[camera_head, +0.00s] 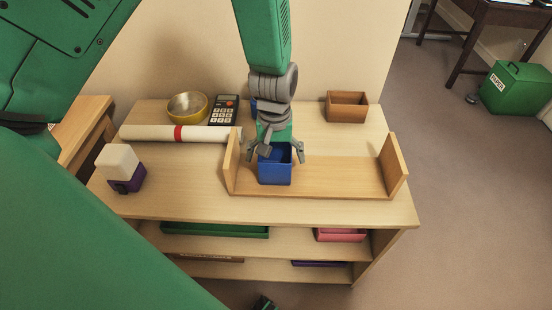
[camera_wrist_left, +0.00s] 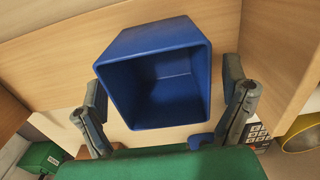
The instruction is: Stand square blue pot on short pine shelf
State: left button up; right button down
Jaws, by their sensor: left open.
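The square blue pot (camera_head: 275,172) stands upright on the short pine shelf (camera_head: 340,176), towards its left end panel. In the left wrist view the pot (camera_wrist_left: 128,45) shows its open, empty inside facing the camera. My left gripper (camera_head: 276,153) is above the pot with its fingers spread to either side of the rim. In the wrist view the fingers (camera_wrist_left: 165,95) are open, with slight gaps visible between them and the pot walls. The pot's base is hidden in the wrist view. My right gripper is not clearly visible.
On the desk are a brass bowl (camera_head: 187,107), a calculator (camera_head: 225,110), a white roll with a red band (camera_head: 160,133), a purple-and-white bottle (camera_head: 122,170) and a wooden box (camera_head: 347,107). A blue object (camera_head: 253,105) is partly hidden behind my wrist. The shelf's right half is clear.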

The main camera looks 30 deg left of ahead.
pick_arm(q)
notch_tip(320, 180, up, 10)
jog(key=p, duration=0.2)
jog(key=shift+r+p, duration=0.25)
jog(key=shift+p, duration=0.15)
pick_arm(e)
notch_tip(320, 180, up, 3)
jog(key=shift+r, duration=0.15)
jog(key=shift+s, duration=0.1)
